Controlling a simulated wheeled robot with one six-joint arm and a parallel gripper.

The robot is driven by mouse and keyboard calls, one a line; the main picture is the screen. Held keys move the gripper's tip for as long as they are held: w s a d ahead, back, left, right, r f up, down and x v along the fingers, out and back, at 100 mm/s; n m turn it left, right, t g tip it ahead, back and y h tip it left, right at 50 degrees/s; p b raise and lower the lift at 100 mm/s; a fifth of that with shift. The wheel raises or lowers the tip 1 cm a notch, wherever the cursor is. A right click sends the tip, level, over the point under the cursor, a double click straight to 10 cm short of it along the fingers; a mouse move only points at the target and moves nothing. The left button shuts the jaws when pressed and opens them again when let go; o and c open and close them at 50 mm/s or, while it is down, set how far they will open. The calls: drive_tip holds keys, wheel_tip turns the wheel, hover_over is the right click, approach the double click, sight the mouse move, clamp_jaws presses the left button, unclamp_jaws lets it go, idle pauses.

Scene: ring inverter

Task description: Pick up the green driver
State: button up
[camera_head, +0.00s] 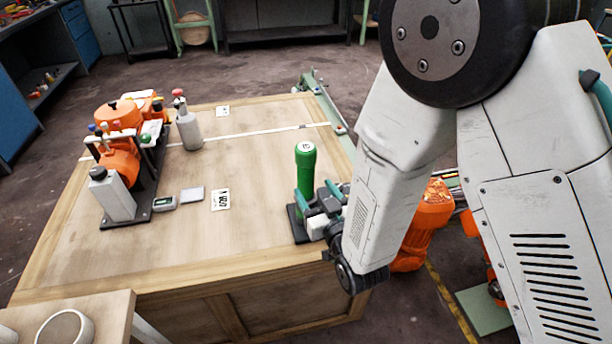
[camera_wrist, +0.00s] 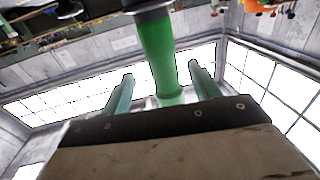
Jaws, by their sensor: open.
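The green driver (camera_head: 306,168) stands upright in a dark base (camera_head: 297,228) near the right edge of the wooden workbench. It has a pale round cap on top. My gripper (camera_head: 318,203) is beside the driver's lower part, which it partly hides in the head view. In the wrist view, the driver (camera_wrist: 159,52) shows between my gripper's two teal fingers (camera_wrist: 161,74), with a gap on each side. The gripper is open and holds nothing. I cannot tell how deep the driver lies between the fingers.
An orange machine (camera_head: 119,160) with bottles and small parts stands at the bench's left. A green rail (camera_head: 330,110) runs along the right edge. The bench's centre is mostly clear.

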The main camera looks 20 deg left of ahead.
sight(309, 184)
drive_tip(key=x, duration=0.5)
drive_tip(key=shift+w+a+f, duration=0.15)
drive_tip(key=shift+a+f, duration=0.05)
drive_tip(key=shift+a, duration=0.15)
drive_tip(key=c, duration=1.2)
